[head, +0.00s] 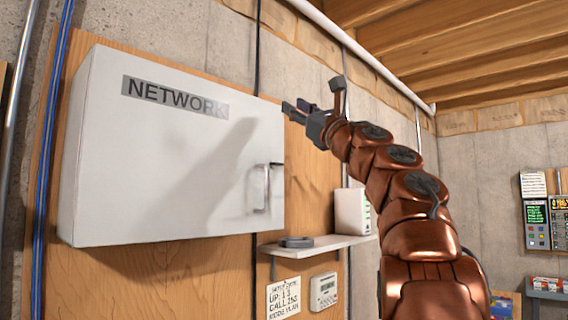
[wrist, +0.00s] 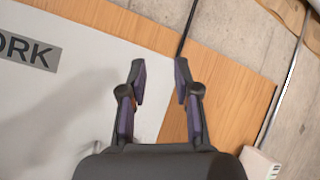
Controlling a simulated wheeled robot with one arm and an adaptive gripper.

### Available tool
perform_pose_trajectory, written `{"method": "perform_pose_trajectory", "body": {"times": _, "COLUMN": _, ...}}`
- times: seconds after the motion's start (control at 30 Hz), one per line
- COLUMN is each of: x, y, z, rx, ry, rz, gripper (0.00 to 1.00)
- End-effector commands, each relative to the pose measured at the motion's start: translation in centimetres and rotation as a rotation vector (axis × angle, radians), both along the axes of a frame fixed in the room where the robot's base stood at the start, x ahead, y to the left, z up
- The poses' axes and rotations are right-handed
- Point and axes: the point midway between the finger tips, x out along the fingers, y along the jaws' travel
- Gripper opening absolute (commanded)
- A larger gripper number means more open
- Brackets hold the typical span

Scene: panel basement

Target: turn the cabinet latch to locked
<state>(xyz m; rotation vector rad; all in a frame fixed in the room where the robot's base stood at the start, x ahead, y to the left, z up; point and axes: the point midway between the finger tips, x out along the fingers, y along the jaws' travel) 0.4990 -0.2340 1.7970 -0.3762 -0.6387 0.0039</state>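The white cabinet (head: 150,160) marked NETWORK hangs on a wood panel, and its door looks closed. The cabinet latch (head: 264,188) is a metal handle near the door's right edge, with its long part hanging down. My gripper (head: 292,108) is above and to the right of the latch, near the cabinet's upper right corner, and apart from it. In the wrist view, my gripper (wrist: 160,70) has its two fingers spread with nothing between them, over the cabinet's right edge. The cabinet (wrist: 60,100) fills the left there. Only a small bit of the latch may show at the bottom.
A small shelf (head: 318,246) below the right of the cabinet holds a dark coil (head: 296,242) and a white box (head: 352,212). A meter (head: 323,291) and a paper note (head: 283,298) are beneath it. Blue cables run left of the cabinet. The space before the door is clear.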

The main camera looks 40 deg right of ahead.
Motion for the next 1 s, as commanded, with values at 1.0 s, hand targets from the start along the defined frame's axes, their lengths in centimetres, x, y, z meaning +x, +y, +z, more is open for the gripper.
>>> {"method": "perform_pose_trajectory", "body": {"times": 1.0, "x": 2.3, "y": -1.2, "z": -11.4, "rx": -1.177, "ry": 0.338, "rz": -0.277, "gripper": 0.31}}
